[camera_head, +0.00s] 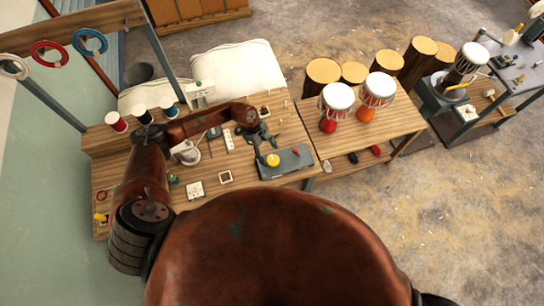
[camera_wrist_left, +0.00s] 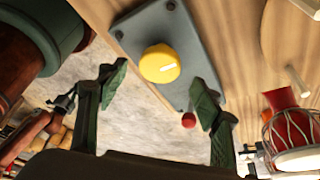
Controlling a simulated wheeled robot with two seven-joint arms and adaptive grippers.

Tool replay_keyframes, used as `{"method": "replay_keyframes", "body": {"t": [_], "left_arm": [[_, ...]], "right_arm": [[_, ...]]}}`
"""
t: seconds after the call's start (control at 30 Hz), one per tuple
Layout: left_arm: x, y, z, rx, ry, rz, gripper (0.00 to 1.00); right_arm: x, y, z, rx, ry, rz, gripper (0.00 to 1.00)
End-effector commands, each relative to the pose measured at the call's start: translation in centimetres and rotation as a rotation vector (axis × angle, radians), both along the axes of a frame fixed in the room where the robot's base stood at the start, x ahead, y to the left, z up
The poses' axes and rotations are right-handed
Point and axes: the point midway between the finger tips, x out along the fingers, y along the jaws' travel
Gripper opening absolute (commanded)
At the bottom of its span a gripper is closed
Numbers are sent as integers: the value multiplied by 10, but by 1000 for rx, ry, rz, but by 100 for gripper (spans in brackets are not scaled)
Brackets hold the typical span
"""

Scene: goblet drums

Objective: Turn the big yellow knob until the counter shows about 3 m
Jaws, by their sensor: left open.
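The big yellow knob (camera_head: 273,160) sits on a flat grey panel (camera_head: 297,164) on the wooden bench, left of a small red button (camera_head: 295,151). In the left wrist view the round yellow knob (camera_wrist_left: 160,63) has a short white mark on its face. My left gripper (camera_head: 264,141) is just behind the knob in the head view. In the left wrist view the left gripper (camera_wrist_left: 160,94) is open and empty, its green fingers apart, with the knob showing between and beyond the tips. No contact is visible. I cannot make out a counter reading. My right gripper is not in view.
Two goblet drums (camera_head: 338,98) stand on the adjoining table to the right. My own brown body covers the front.

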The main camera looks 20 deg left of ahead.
Motion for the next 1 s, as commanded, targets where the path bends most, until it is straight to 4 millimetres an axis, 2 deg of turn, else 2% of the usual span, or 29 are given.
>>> {"method": "replay_keyframes", "body": {"t": [0.1,0.23,0.6,1.0], "left_arm": [[-2,-8,-17,-2,2,1,60],[-3,-13,-28,-2,1,-1,60],[-3,-14,-34,-1,-1,-1,60],[-3,-15,-34,-2,-1,-1,32]], "right_arm": [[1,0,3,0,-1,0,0],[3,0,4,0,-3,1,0],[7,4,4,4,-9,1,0],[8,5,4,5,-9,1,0]]}}
